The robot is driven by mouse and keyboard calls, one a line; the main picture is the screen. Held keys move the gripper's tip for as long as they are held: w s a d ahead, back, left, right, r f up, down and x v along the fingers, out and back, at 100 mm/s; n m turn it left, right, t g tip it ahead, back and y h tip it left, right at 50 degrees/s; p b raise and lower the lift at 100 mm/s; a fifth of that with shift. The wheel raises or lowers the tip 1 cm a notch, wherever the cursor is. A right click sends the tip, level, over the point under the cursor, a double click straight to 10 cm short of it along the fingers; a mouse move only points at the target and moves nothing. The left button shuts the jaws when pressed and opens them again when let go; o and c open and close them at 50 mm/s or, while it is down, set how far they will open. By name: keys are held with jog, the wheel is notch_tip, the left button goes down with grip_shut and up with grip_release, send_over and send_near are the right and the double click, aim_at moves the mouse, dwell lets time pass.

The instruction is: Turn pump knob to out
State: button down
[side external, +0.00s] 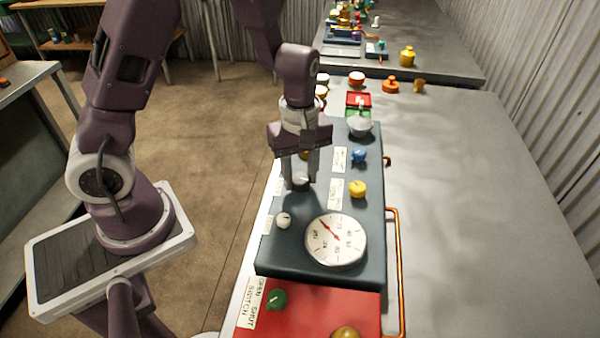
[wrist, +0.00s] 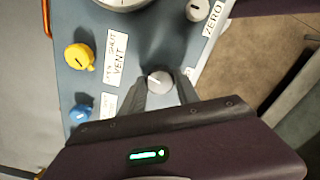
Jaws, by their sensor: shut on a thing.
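A round light grey knob (wrist: 159,82) with a white pointer mark sits on the dark blue-grey panel (side external: 283,255). My gripper (wrist: 160,88) points down at the panel, with one finger on each side of this knob, shut on it. In the side external view my gripper (side external: 300,181) largely hides the knob. The mark points toward the upper left in the wrist view. I cannot read any label for this knob, so the pictures do not confirm that it is the pump knob.
A yellow knob (side external: 357,188) by a VENT label, a blue knob (side external: 359,156), a small white knob (side external: 284,220) by a ZERO label and a white dial gauge (side external: 336,240) stand close by. A red panel (side external: 310,309) with a green knob (side external: 277,299) adjoins. A copper pipe (side external: 399,270) runs along the right.

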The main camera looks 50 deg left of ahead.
aim_at(300, 177)
jog(key=shift+n, duration=1.5)
jog(key=c, duration=0.9)
grip_release()
jog(key=shift+r, duration=0.1)
notch_tip(300, 177, up, 6)
jog(key=shift+w, duration=0.1)
jog(key=shift+r, duration=0.45)
